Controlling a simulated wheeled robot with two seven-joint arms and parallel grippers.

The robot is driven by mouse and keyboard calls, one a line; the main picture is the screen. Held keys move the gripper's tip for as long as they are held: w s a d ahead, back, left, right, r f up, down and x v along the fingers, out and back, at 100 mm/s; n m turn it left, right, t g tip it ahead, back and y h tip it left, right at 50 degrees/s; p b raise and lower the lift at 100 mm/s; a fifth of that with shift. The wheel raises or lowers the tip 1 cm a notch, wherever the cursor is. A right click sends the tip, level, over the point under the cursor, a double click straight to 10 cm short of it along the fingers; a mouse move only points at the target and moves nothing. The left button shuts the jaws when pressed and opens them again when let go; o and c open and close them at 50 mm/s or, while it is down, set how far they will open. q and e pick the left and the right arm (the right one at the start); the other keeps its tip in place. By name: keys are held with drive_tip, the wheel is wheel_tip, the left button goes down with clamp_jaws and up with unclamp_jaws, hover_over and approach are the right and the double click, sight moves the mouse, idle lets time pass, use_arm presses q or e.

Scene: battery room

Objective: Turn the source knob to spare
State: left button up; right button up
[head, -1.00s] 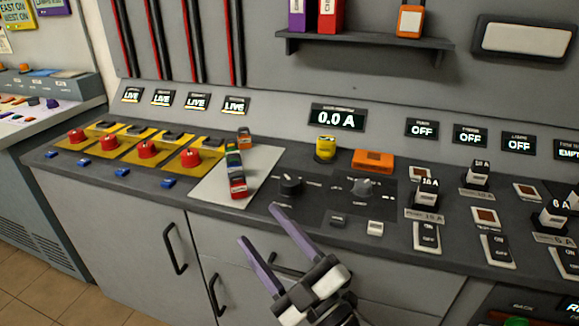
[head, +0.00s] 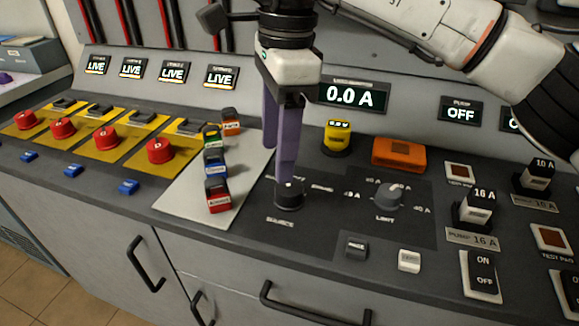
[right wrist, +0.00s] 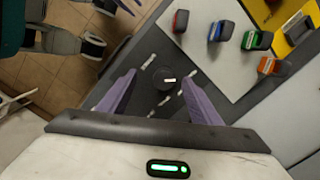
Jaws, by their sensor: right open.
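The source knob (head: 289,198) is a round black dial on the dark panel, above the printed word SOURCE. In the right wrist view the knob (right wrist: 162,84) shows a short white mark pointing right. The labels around it are too small to read. My right gripper (head: 280,172) points down over the knob, its purple fingers hiding part of it. In the right wrist view the gripper (right wrist: 157,92) is open, one finger on each side of the knob with gaps between. What looks like part of my left gripper shows at that view's top left; its jaws are unclear.
The grey limit knob (head: 388,196) and an orange box (head: 399,154) lie to the right. A yellow-topped knob (head: 337,137) stands behind. Several coloured blocks stand on a pale plate (head: 180,200) to the left, close to the gripper. Red knobs (head: 160,150) sit further left.

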sight(289, 186)
drive_tip(key=shift+t+h, duration=0.3)
drive_tip(key=shift+h, duration=0.2)
drive_tip(key=f, duration=0.2)
drive_tip(key=w+d+f, duration=0.1)
drive_tip(key=f, duration=0.2)
drive_tip(key=w+f+b, duration=0.1)
drive_tip(key=f, duration=0.2)
drive_tip(key=shift+d+f, duration=0.15)
drive_tip(key=shift+d, duration=0.25)
drive_tip(key=shift+f, duration=0.3)
use_arm(q)
drive_tip(key=shift+f, duration=0.6)
drive_tip(key=shift+w, duration=0.1)
use_arm(e)
drive_tip(key=c, duration=1)
drive_tip(key=shift+c, duration=0.2)
